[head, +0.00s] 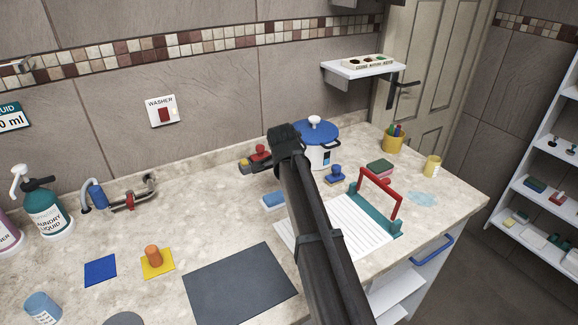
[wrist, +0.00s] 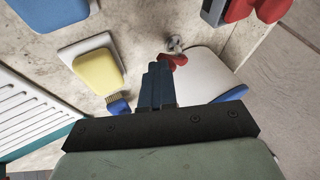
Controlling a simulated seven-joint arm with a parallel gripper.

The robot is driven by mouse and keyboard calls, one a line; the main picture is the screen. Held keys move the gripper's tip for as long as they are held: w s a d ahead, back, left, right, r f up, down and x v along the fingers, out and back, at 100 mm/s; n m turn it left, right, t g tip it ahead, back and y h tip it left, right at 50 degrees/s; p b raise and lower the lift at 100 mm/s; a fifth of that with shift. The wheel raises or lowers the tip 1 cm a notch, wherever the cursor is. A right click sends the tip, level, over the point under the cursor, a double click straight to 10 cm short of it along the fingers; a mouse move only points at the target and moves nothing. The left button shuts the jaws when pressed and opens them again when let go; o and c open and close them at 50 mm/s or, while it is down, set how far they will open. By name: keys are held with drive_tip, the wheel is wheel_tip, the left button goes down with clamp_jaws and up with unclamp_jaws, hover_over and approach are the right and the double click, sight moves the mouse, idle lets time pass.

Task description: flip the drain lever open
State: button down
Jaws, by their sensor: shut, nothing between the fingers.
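A red lever (head: 130,201) sits on a metal pipe fitting by the back wall, at the left of the head view; I take it for the drain lever. A second fitting (head: 256,158) with a red knob and a yellow part sits nearer my gripper. In the wrist view the fingers (wrist: 158,72) are shut and empty. A small red part (wrist: 178,59) shows just past their tips; I cannot tell whether they touch or which fitting it is.
The white pot (head: 318,155) with a blue lid stands close right of my gripper. A teal board with a red handle (head: 381,188) stands in front. A blue sponge (head: 274,201) and blue stamp (head: 335,175) lie nearby. The dark mat (head: 240,285) is bare.

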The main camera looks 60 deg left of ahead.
drive_tip(key=shift+w+a+r, duration=0.15)
drive_tip(key=shift+w+a, duration=0.4)
drive_tip(key=shift+w, duration=0.05)
drive_tip(key=shift+d, duration=0.1)
drive_tip(key=d, duration=0.5)
drive_tip(key=shift+d, duration=0.2)
drive_tip(key=v, duration=1)
drive_tip(key=shift+w+d, duration=0.2)
drive_tip(key=shift+w, duration=0.1)
drive_tip(key=shift+w, duration=0.1)
drive_tip(key=w+d+f+m+g+y, duration=0.1)
drive_tip(key=w+d+m+g+y, duration=0.1)
drive_tip(key=w+m+g, duration=0.6)
drive_tip(key=shift+w+d+m+y, duration=0.25)
drive_tip(key=shift+w+m, duration=1.1)
drive_tip(key=shift+m, duration=1.65)
